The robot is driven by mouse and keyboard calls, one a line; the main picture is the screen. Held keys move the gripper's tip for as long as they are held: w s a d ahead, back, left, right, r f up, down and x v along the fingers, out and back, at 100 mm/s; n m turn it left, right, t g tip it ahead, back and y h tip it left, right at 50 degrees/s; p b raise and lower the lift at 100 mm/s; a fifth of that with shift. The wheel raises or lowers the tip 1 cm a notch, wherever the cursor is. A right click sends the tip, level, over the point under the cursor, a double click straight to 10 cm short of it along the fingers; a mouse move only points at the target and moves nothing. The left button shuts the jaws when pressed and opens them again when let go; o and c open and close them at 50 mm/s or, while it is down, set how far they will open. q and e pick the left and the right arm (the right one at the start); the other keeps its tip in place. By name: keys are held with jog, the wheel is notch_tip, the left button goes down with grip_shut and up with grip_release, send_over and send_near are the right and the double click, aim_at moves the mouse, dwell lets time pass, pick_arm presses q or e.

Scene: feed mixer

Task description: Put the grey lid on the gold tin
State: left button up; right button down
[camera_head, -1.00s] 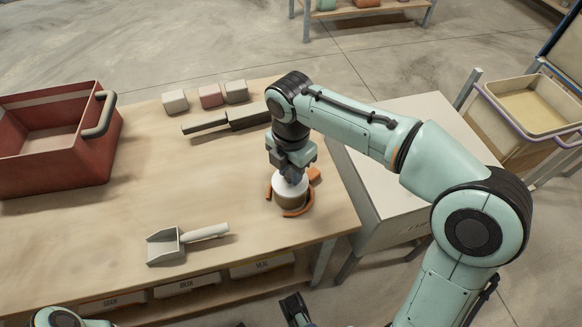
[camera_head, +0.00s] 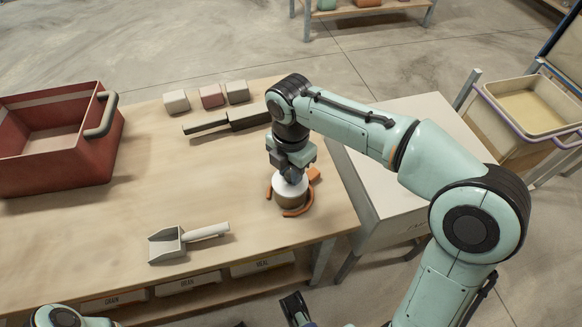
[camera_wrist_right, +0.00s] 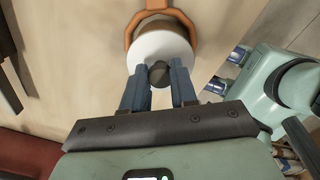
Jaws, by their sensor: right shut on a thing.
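The grey lid (camera_head: 289,184) is a pale, almost white disc with a dark knob. My right gripper (camera_head: 290,174) points down and is shut on the knob, with a finger on each side of it in the wrist view (camera_wrist_right: 159,75). The gold tin (camera_head: 293,202) stands upright in an orange holder right under the lid. In the wrist view the lid (camera_wrist_right: 158,48) covers most of the tin (camera_wrist_right: 166,22). The lid looks level and at the tin's top; I cannot tell whether it is fully seated.
The orange holder (camera_head: 299,212) is near the table's right front corner. A scoop (camera_head: 165,247) lies front left. A dark-bladed tool (camera_head: 247,117) and several small blocks (camera_head: 210,97) lie behind. A red crate (camera_head: 60,165) stands left. The middle of the table (camera_head: 180,190) is clear.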

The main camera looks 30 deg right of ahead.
pick_arm(q)
jog(key=shift+r, duration=0.1)
dwell(0.3)
pick_arm(e)
jog(key=shift+c, duration=2.1)
grip_release()
pick_arm(q)
jog(key=shift+s, duration=0.1)
pick_arm(e)
notch_tip(320, 180, up, 5)
jog(key=p, duration=0.5)
jog(key=shift+f, duration=0.1)
jog(key=shift+r+p, duration=1.2)
jog(key=shift+r, duration=0.05)
pick_arm(q)
notch_tip(320, 180, up, 8)
jog(key=s+g+p, duration=0.1)
jog(key=s, duration=0.1)
jog(key=shift+d+p, duration=0.15)
jog(key=shift+p, duration=0.15)
pick_arm(e)
jog(key=shift+r, duration=0.85)
